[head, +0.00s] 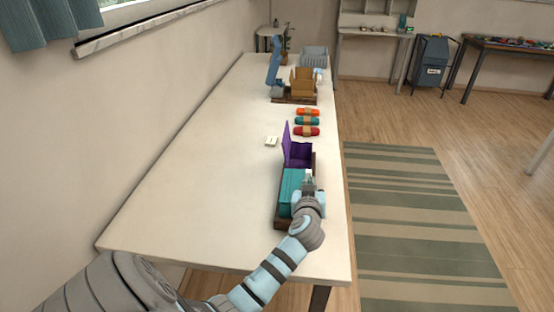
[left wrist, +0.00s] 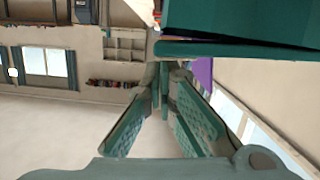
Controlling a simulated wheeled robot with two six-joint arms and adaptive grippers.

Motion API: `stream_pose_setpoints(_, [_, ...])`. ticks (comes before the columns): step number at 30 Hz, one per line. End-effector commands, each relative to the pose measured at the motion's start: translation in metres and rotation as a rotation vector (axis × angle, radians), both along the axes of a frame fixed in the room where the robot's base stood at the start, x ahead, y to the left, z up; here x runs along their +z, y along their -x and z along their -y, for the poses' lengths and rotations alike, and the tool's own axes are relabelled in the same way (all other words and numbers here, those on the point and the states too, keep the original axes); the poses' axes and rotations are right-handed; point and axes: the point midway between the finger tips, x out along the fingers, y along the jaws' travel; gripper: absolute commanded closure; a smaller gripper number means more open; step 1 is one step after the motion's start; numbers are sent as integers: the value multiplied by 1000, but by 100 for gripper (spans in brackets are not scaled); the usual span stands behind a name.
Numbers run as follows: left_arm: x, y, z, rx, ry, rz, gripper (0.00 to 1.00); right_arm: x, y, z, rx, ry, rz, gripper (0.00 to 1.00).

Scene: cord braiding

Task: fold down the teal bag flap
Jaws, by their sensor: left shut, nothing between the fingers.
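The teal bag (head: 289,190) sits in a brown wooden tray (head: 279,221) near the table's right edge. Its top looks like a flat teal panel, with no teal flap standing upright; I cannot tell whether the flap lies closed. My left gripper (head: 308,178) is shut and empty at the bag's right side. In the left wrist view, a large teal surface (left wrist: 240,25) of the bag fills the upper right, close to the shut fingers (left wrist: 165,75); I cannot tell whether they touch it. My right gripper is out of view.
A purple bag (head: 298,155) with its flap upright stands just beyond the teal one. Orange, teal and red cord bundles (head: 307,121) lie farther back. A tan bag (head: 302,80) stands at the far end. The table's left side is clear.

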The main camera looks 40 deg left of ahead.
Motion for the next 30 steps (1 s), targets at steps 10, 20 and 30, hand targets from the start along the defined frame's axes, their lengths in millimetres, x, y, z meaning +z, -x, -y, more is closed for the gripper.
stream_pose_setpoints(10, [-4, 4, -5, 12, 2, 1, 100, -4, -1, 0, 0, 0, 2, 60])
stream_pose_setpoints(20, [-4, 3, -5, 11, 2, 1, 100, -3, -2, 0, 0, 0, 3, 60])
stream_pose_setpoints(30, [47, -2, 3, -3, 2, 2, 100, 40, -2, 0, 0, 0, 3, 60])
